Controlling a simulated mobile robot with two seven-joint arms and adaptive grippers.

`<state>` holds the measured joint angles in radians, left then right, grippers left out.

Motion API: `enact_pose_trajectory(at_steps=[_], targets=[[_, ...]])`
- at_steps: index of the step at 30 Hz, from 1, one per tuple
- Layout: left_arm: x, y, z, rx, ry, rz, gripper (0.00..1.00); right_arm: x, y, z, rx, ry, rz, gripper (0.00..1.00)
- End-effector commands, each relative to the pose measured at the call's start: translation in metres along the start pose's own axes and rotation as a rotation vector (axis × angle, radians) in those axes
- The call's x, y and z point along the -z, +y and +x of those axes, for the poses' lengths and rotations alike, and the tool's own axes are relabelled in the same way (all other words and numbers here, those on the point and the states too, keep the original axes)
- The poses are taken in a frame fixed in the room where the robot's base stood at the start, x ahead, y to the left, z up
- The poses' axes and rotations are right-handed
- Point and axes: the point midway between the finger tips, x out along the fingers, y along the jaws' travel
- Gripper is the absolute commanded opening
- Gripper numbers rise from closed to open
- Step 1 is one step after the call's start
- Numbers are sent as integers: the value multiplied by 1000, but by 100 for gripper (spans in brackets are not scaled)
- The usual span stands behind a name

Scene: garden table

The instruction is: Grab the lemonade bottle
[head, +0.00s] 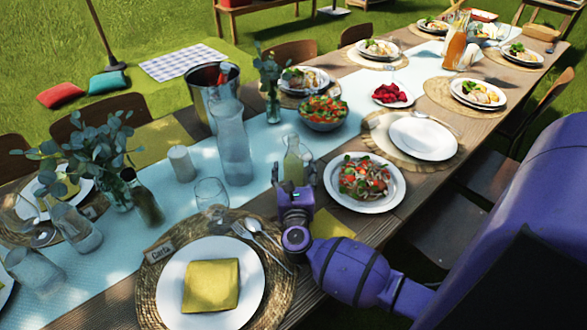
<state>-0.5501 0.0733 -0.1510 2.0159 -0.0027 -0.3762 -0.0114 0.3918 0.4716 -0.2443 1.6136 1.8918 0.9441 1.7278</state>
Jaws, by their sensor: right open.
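The lemonade bottle (293,158), a small clear bottle with pale yellow-green liquid, stands upright on the light blue runner near the middle of the head view. My right gripper (295,175) is at its near side, with the purple arm coming in from the lower right. The fingers are open and appear one on each side of the bottle's lower part. The gripper hides the bottle's base, and I cannot tell whether the fingers touch it. My left gripper is not in view.
A stemmed glass (211,194) and a tall glass carafe (233,145) stand left of the bottle. A salad plate (395,199) lies close on the right, a salad bowl (323,122) behind. A place setting with a white plate (175,275) is in front on the left.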

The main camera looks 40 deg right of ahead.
Motion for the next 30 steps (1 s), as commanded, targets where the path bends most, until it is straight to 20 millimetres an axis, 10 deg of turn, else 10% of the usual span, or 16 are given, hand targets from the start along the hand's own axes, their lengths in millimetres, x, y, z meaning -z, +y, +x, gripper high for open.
enact_pose_trajectory(at_steps=[17,30], targets=[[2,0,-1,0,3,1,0,0,0,0,0,0,0,0],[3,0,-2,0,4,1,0,-4,1,0,0,-4,1,0]])
